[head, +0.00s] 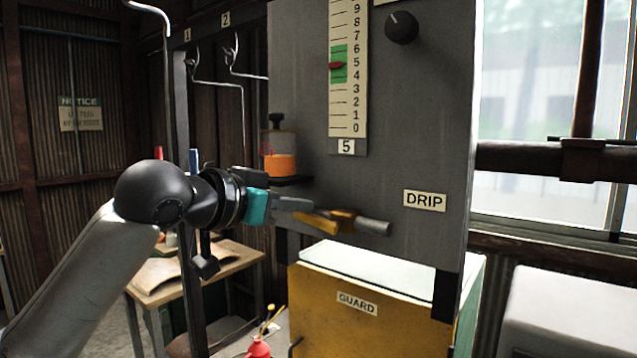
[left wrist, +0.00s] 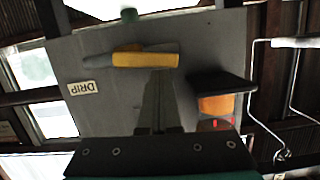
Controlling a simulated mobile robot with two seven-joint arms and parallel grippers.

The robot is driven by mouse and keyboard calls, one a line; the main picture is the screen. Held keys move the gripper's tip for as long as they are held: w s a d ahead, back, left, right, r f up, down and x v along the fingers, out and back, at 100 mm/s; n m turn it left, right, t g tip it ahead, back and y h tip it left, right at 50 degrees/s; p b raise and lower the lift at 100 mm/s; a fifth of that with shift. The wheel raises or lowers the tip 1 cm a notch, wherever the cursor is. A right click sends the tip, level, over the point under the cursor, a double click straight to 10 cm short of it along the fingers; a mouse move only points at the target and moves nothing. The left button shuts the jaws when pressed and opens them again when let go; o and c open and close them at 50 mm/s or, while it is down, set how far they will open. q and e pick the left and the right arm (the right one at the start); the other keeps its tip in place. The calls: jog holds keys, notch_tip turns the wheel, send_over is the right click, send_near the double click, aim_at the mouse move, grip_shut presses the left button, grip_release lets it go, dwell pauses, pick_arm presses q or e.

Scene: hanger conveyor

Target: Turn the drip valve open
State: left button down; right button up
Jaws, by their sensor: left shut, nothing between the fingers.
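The drip valve has a yellow handle (head: 336,219) and a grey cylindrical part (head: 374,227), low on the grey panel, left of the DRIP label (head: 424,201). The handle lies roughly level. In the left wrist view, which is upside down, the yellow handle (left wrist: 146,60) lies across the picture with the DRIP label (left wrist: 82,88) to its left. My left gripper (head: 306,205) is shut and empty, its fingertips at the handle's left part in the head view. Its fingers (left wrist: 158,76) reach the handle's edge in the wrist view; I cannot tell whether they touch it. My right gripper is not in view.
A small shelf (head: 288,181) with an orange item (head: 279,165) juts out left of the valve. A yellow box marked GUARD (head: 356,304) stands below. A black knob (head: 402,27) and a numbered scale (head: 348,95) are above. Wire hangers (head: 243,105) hang at the left.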

pick_arm(q)
jog(key=shift+w+a+f+n, duration=0.1)
jog(key=shift+f+n, duration=0.15)
jog(key=shift+n, duration=0.05)
dwell(0.5)
